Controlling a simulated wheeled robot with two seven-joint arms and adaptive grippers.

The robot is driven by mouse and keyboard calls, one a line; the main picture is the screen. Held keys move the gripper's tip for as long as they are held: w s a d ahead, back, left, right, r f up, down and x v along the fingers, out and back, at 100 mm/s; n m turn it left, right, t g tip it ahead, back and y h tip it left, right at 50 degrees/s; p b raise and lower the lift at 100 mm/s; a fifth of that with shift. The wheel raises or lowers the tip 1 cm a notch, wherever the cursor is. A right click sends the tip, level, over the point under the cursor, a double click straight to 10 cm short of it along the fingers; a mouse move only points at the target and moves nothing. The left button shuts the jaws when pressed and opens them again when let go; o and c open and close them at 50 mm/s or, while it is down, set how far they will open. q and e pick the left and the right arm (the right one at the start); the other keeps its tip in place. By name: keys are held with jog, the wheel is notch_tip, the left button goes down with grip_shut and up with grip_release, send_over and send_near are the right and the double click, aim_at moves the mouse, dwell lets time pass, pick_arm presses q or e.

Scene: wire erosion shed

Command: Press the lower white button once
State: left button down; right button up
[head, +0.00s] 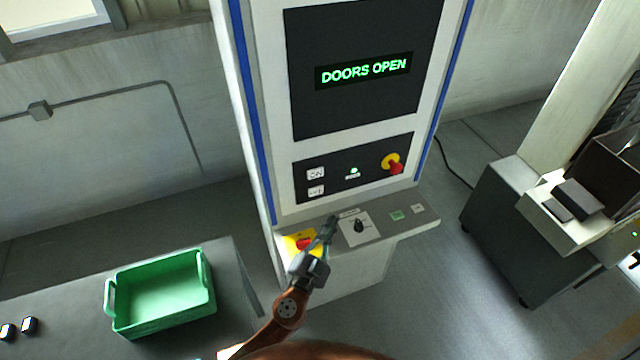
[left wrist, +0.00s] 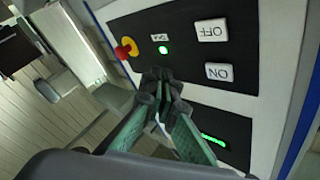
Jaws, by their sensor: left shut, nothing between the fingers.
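Two white buttons sit one above the other on the left of the cabinet's dark panel. The upper white button (head: 316,174) reads ON; the lower white button (head: 316,191) seems to read OFF. The left wrist view shows them upside down, with the OFF button (left wrist: 212,30) above the ON button (left wrist: 219,72). My left gripper (head: 328,226) is shut and empty, over the ledge, below and slightly right of the lower button in the head view. Its closed fingertips (left wrist: 161,82) show before the panel in the left wrist view, apart from both buttons. My right gripper is not in view.
A lit green lamp (head: 353,171) and a red knob on yellow (head: 393,164) share the panel. The ledge below bears a black rotary switch (head: 359,226) and a red button (head: 304,243) on yellow. The display (head: 364,70) reads DOORS OPEN. A green crate (head: 160,325) stands lower left.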

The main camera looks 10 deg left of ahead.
aim_at(316, 191)
pick_arm(q)
jog(key=w+a, duration=0.5)
jog(key=w, duration=0.2)
jog(key=shift+w, duration=0.2)
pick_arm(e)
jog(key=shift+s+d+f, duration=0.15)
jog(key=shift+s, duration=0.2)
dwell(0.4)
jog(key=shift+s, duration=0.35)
pick_arm(q)
jog(key=shift+w+a, duration=0.1)
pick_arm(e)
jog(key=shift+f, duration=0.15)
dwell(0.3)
